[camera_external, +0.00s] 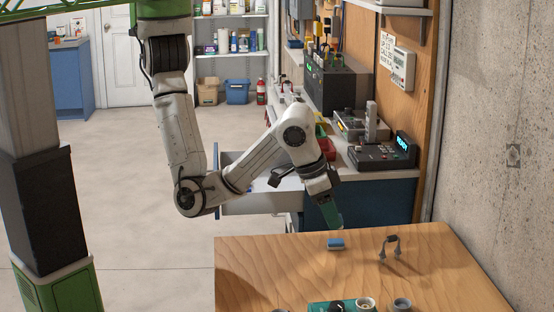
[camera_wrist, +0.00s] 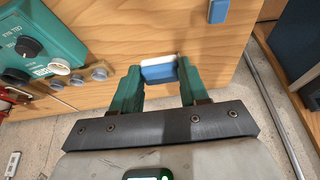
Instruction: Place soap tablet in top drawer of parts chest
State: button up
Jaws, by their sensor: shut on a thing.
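The soap tablet (camera_wrist: 158,70), blue with a white part, is between my green fingertips (camera_wrist: 157,75) in the wrist view. My gripper (camera_external: 338,226) is shut on it, pointing down over the wooden table. In the external view a small blue block (camera_external: 336,244), which looks like the same tablet, shows right at the fingertips, low at the tabletop; whether it touches the wood is unclear. Behind my arm, a pale grey drawer (camera_external: 262,204) stands pulled out to the left, beside the dark blue cabinet front (camera_external: 374,203). My arm hides part of the drawer.
A grey shackle-like part (camera_external: 390,248) stands right of the tablet. A green box with knobs (camera_wrist: 38,45) and several grey round pieces (camera_wrist: 76,80) are at the table's near edge. Instruments (camera_external: 382,153) crowd the bench. The left tabletop is clear.

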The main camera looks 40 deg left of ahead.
jog(key=w+a+n+y+p, duration=0.15)
jog(key=w+a+n, duration=0.45)
jog(key=w, duration=1)
jog(key=w+a+f+n+t+y+p, duration=0.1)
jog(key=w+a+n, duration=0.1)
jog(key=w+a, duration=0.5)
jog(key=w+a+f+n+y+p, duration=0.15)
jog(key=w+a, duration=0.25)
jog(key=a, duration=0.6)
jog(key=a+f+n+y+p, duration=0.15)
jog(key=a+n, duration=0.35)
jog(key=a, duration=0.8)
jog(key=s+a+f+n+g+y+p, duration=0.2)
jog(key=s+a+n, duration=0.4)
jog(key=a+n, duration=0.4)
jog(key=m+b, duration=0.1)
jog(key=b, duration=0.4)
send_over(265, 190)
jog(key=s+d, duration=0.2)
jog(key=f, duration=0.8)
jog(key=shift+w+a+f, duration=0.1)
jog(key=shift+w+a, duration=0.05)
jog(key=shift+a, duration=0.05)
jog(key=shift+w+f, duration=0.4)
jog(key=shift+f, duration=0.05)
jog(key=shift+w+f, duration=0.15)
jog(key=shift+f, duration=1.6)
